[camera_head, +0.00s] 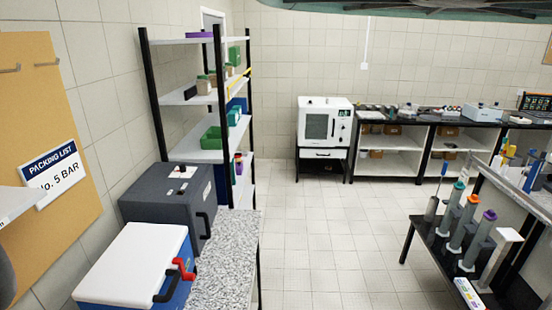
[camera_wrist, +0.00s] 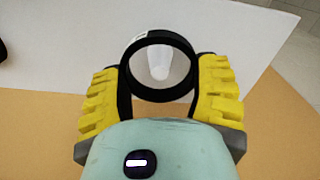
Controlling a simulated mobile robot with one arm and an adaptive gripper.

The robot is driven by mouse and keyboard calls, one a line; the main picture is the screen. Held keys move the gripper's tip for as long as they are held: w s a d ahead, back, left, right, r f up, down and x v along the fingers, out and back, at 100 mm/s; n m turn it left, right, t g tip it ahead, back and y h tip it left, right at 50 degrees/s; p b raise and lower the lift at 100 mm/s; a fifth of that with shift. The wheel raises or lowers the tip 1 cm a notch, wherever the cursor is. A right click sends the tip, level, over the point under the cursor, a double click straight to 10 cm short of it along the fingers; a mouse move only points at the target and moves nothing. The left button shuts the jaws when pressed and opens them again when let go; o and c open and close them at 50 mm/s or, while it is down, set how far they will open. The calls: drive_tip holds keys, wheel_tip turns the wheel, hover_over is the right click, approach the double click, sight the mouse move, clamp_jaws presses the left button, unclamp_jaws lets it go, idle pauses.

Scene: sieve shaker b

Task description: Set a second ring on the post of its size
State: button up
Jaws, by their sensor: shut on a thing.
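In the wrist view, my gripper (camera_wrist: 160,80) has yellow ribbed fingers shut on a black ring (camera_wrist: 160,96) from its left and right sides. The ring has a small white label at its upper left. Through its opening I see a pale, rounded upright thing (camera_wrist: 160,68); I cannot tell if it is a post or how far below the ring it is. My gripper is not in the head view. There, several grey upright columns with teal, orange and purple tops (camera_head: 470,222) stand on a dark table at the right; I cannot tell whether they are the posts.
A white surface (camera_wrist: 75,65) lies behind the ring, with a tan surface (camera_wrist: 35,120) below it. In the head view, a tan board (camera_head: 40,115), a blue cooler box (camera_head: 130,262) and a speckled counter (camera_head: 225,270) are at left. The tiled floor (camera_head: 310,230) is clear.

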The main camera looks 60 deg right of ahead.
drive_tip(key=shift+w+d+f+b, duration=0.1)
drive_tip(key=shift+f+b, duration=1.1)
drive_tip(key=shift+f, duration=0.15)
drive_tip(key=o, duration=0.9)
drive_tip(key=shift+c, duration=0.2)
